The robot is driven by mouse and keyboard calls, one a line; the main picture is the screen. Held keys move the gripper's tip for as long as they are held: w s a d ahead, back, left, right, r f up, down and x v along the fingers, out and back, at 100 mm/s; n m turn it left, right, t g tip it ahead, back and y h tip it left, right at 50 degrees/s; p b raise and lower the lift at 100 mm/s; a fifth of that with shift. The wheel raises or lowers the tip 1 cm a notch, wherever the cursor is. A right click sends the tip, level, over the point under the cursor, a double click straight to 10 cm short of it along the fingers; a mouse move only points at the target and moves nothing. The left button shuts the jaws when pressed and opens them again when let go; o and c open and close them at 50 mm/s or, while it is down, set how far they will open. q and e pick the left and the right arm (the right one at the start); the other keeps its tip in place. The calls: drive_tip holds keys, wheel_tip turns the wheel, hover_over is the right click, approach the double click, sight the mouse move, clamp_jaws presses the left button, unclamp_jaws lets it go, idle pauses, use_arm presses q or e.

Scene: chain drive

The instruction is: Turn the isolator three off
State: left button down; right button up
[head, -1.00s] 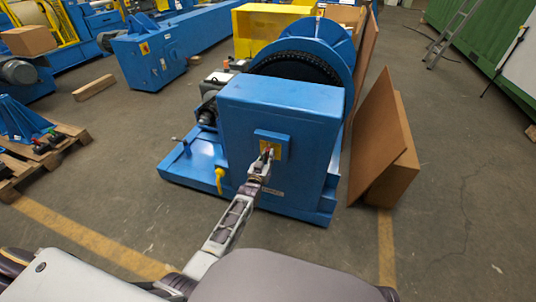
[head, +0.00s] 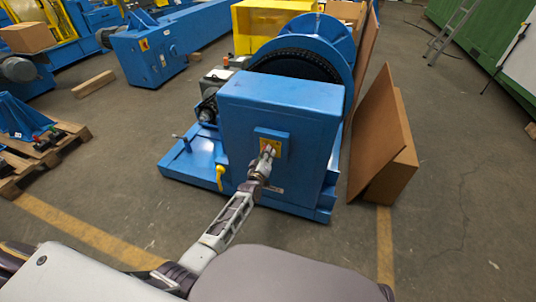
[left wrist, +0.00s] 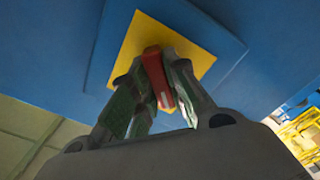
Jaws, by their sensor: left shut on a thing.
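The isolator is a red handle (left wrist: 158,78) on a yellow plate (left wrist: 132,45), mounted on the front face of a blue cabinet (head: 240,125). In the head view the yellow plate (head: 277,146) shows behind my left gripper (head: 267,156), which covers most of the handle. In the left wrist view my left gripper (left wrist: 157,95) has its fingers on both sides of the red handle and is shut on it. The handle looks slightly tilted in that view. My right gripper is not in view.
Brown boards (head: 378,135) lean to the right of the cabinet. A yellow hook-like part (head: 220,172) is on the blue base at left. A wooden pallet (head: 70,135) lies at far left.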

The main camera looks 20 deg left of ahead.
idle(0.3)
use_arm(q)
drive_tip(key=c, duration=1.4)
unclamp_jaws()
drive_tip(key=shift+s, duration=0.2)
drive_tip(key=shift+s+a, duration=0.2)
drive_tip(key=shift+s, duration=5.6)
